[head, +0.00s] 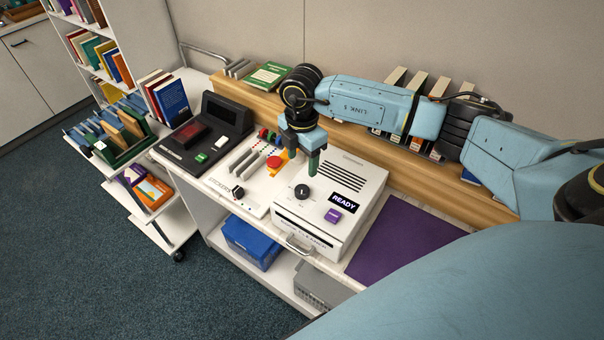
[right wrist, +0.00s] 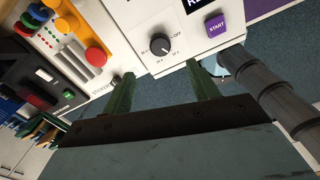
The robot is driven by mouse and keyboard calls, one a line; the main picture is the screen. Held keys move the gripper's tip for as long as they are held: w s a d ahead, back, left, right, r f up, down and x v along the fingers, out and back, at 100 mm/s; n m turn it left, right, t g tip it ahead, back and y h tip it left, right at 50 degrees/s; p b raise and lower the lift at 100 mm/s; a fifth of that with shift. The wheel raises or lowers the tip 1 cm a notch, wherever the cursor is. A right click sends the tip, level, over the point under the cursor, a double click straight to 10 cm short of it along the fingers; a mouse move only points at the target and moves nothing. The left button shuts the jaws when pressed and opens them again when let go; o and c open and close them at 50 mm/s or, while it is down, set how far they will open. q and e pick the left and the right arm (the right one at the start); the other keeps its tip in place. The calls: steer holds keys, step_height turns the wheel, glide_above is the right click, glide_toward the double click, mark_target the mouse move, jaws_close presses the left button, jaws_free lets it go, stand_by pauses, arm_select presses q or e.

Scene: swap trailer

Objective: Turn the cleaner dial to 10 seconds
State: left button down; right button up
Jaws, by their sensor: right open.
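The cleaner (head: 368,186) is a white box on the counter with slots in its top and a front handle. Its black round dial (head: 302,191) is on the top face. The dial also shows in the right wrist view (right wrist: 160,44), with small marks around it too small to read surely, apart from an "OFF" label. A display (head: 343,202) reads "READY", and a purple START button (head: 333,215) is beside it. My right gripper (head: 299,162) points down, open and empty, above and behind the dial. In the right wrist view, the dial lies beyond and between its green fingertips (right wrist: 160,70). My left gripper is not in view.
Left of the cleaner is a white panel with a red button (head: 274,162) and sliders. A dark device (head: 205,134) stands further left. A purple mat (head: 405,240) lies to the right. A wooden ledge with books (head: 268,76) runs behind.

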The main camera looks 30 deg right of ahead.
steer(key=shift+r, duration=1.35)
